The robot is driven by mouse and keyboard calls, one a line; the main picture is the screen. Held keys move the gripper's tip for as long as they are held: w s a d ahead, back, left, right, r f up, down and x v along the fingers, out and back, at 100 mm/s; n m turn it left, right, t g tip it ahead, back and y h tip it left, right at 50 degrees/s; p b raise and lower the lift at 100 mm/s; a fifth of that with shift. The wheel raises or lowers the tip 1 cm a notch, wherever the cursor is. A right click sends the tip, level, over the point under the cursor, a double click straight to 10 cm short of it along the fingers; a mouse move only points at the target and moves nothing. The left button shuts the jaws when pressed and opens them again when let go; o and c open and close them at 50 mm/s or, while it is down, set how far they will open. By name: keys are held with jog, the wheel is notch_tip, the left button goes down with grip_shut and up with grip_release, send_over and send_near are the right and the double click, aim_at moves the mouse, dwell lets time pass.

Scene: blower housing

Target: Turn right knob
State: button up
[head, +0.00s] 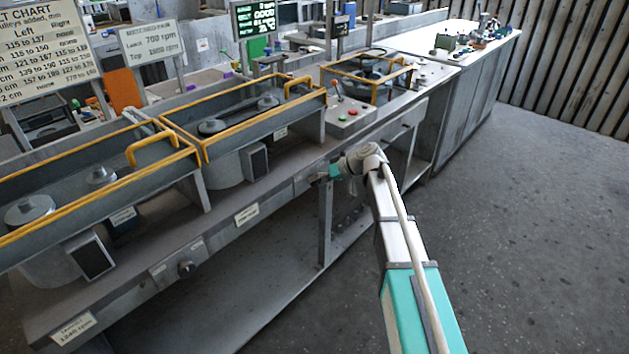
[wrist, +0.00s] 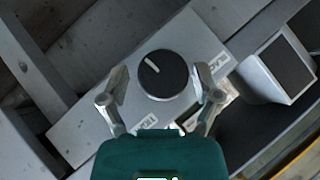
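The right knob is a round black dial (wrist: 165,75) with a pale pointer line, on a light grey plate (wrist: 188,45) in the wrist view. The pointer line aims up and left in that view. My gripper (wrist: 161,80) is open, with one finger on each side of the knob. Gaps show between the fingers and the knob, and I cannot tell the depth between them. In the head view my gripper (head: 325,174) is at the bench's front edge, and the right knob is hidden there. Another knob (head: 186,268) sits on the front edge further left.
The grey bench (head: 255,190) carries yellow-railed guards (head: 240,120) over pulleys. A control box (head: 345,118) with red and green buttons stands above my gripper. A bench leg (head: 325,225) is below it. The floor (head: 530,200) on the right is clear.

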jog(key=shift+a, duration=0.1)
dwell(0.4)
jog(key=shift+s+d+f, duration=0.1)
jog(key=shift+s+d, duration=0.1)
jog(key=shift+s, duration=0.15)
jog(key=s+d+f+m+h, duration=0.2)
jog(key=s+d+h, duration=0.2)
jog(key=s+d, duration=0.4)
jog(key=s+d+f+m+g+h, duration=0.1)
jog(key=s+d+f+m+h, duration=0.2)
jog(key=s+d, duration=0.45)
jog(key=s+d+f+m+h, duration=0.2)
jog(key=s+d+h, duration=0.3)
jog(key=s, duration=0.5)
notch_tip(320, 180, up, 15)
jog(key=d+p, duration=0.1)
jog(key=p, duration=1.5)
jog(key=shift+y, duration=0.4)
